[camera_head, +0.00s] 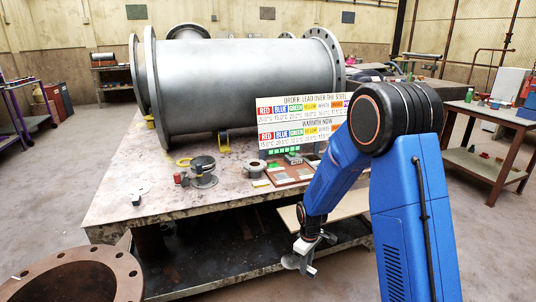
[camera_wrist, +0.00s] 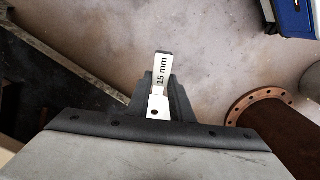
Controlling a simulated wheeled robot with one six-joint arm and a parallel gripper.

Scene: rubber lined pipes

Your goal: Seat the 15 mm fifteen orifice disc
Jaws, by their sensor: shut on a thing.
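My gripper (camera_head: 308,246) is shut on the 15 mm orifice disc (camera_head: 291,262), a grey plate held low in front of the table. The disc's round part is not clearly visible in that view. A small flanged pipe fitting (camera_head: 203,172) with a dark top stands on the table, well left of and behind my gripper. I cannot tell whether it is the disc's seat.
A large grey flanged pipe (camera_head: 245,85) lies on the workbench (camera_head: 110,210). A board with coloured labels (camera_head: 300,118) stands before it. A red tray (camera_head: 290,172) and a pale flat piece (camera_head: 143,187) lie on the bench. A rusty flange (camera_head: 80,275) is at front left.

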